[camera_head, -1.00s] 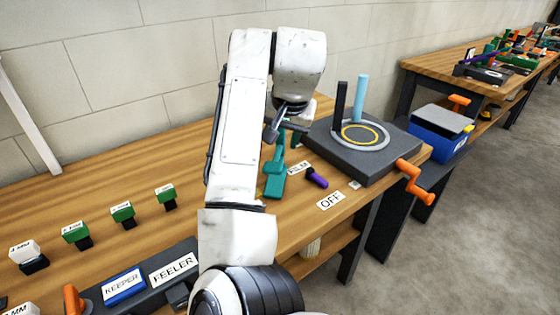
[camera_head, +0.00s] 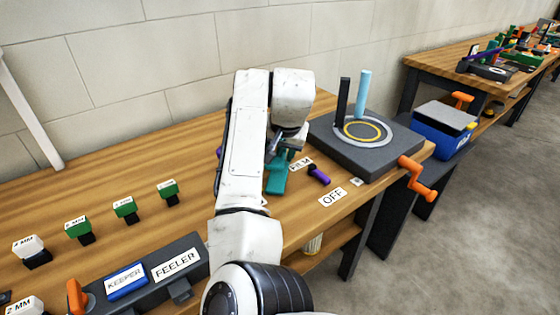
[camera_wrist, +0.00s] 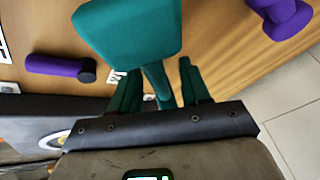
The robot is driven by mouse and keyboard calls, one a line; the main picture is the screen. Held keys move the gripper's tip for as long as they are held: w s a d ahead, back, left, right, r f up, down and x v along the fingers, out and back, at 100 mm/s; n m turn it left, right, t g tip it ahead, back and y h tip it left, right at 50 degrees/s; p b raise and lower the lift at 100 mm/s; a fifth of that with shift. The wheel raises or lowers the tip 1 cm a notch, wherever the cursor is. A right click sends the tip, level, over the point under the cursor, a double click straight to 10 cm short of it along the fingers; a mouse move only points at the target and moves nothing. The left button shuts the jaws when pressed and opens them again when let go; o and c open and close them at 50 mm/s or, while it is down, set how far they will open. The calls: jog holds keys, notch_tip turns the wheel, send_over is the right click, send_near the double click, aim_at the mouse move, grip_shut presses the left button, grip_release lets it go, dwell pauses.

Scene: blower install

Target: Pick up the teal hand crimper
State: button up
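The teal hand crimper (camera_head: 276,183) is on the wooden bench behind my forearm, partly hidden by my arm in the head view. In the wrist view its broad teal body (camera_wrist: 130,28) fills the upper middle, and a narrow teal handle runs down from it. My gripper (camera_wrist: 157,72) has two dark teal fingers, set apart on either side of that handle. A gap shows beside the handle, so the fingers look open and not closed on it. In the head view my gripper (camera_head: 284,150) points down over the crimper, and its fingers are hard to separate from it.
A dark box (camera_head: 375,155) with upright posts and an orange crank (camera_head: 418,180) stands further right. Another purple object (camera_wrist: 280,15) is at the wrist view's top right.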

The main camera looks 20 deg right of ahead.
grip_shut()
jog(key=shift+a+f, duration=0.1)
dwell(1.2)
